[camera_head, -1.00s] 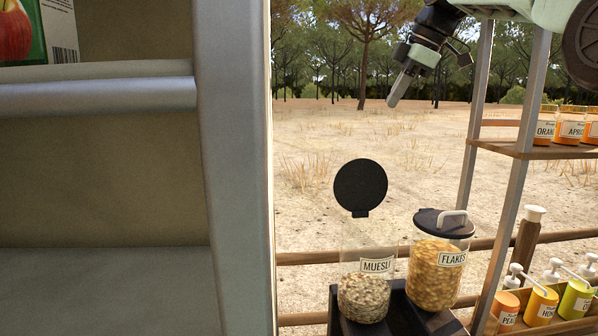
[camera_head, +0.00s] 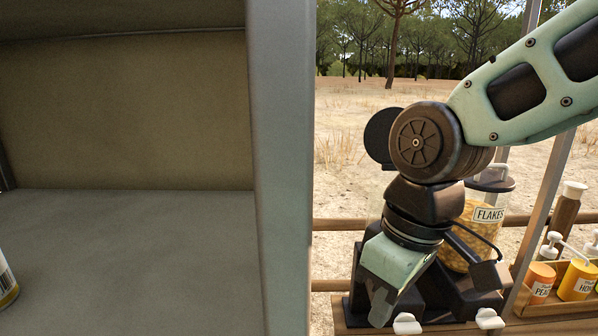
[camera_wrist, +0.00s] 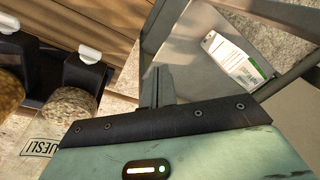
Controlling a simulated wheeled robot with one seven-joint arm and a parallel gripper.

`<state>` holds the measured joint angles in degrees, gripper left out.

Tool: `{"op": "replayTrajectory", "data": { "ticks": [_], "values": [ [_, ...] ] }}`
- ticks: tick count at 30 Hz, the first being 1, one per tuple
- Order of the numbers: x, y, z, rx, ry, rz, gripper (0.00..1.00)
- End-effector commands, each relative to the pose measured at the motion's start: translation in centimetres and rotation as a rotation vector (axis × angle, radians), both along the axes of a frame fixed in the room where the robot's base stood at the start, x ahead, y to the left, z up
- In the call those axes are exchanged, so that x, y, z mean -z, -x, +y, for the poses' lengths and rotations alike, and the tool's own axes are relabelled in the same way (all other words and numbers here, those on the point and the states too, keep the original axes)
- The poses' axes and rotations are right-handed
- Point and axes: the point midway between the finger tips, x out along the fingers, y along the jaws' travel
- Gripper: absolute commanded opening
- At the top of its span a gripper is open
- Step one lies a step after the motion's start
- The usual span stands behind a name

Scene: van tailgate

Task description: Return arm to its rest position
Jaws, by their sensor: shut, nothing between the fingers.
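My arm comes in from the upper right of the head view and bends down at a dark round joint. My gripper (camera_head: 381,308) points downward in front of the black dispenser stand. Its fingers are shut and empty. In the wrist view my gripper (camera_wrist: 157,88) shows its narrow dark fingers together, with nothing held. My arm hides most of the muesli jar; its round black lid (camera_head: 379,137) shows behind the joint. The muesli jar (camera_wrist: 70,105) is at the left in the wrist view.
The flakes jar (camera_head: 488,214) stands just behind my wrist. Pump bottles (camera_head: 577,280) stand in a wooden tray at right. A grey upright (camera_head: 283,170) separates my arm from the cabinet shelf (camera_head: 130,260). A white carton (camera_wrist: 237,62) lies in a grey compartment.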

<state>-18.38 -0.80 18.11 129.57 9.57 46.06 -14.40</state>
Motion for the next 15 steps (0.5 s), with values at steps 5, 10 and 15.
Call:
{"op": "replayTrajectory", "data": {
  "ticks": [5, 10, 15],
  "values": [
    [5.0, 6.2, -2.3, 0.063, 0.065, 0.018, 0.0],
    [6.8, 8.7, -3.7, 0.096, 0.093, 0.019, 0.0],
    [7.0, 9.0, -3.9, 0.102, 0.097, 0.019, 0.0]
  ]
}}
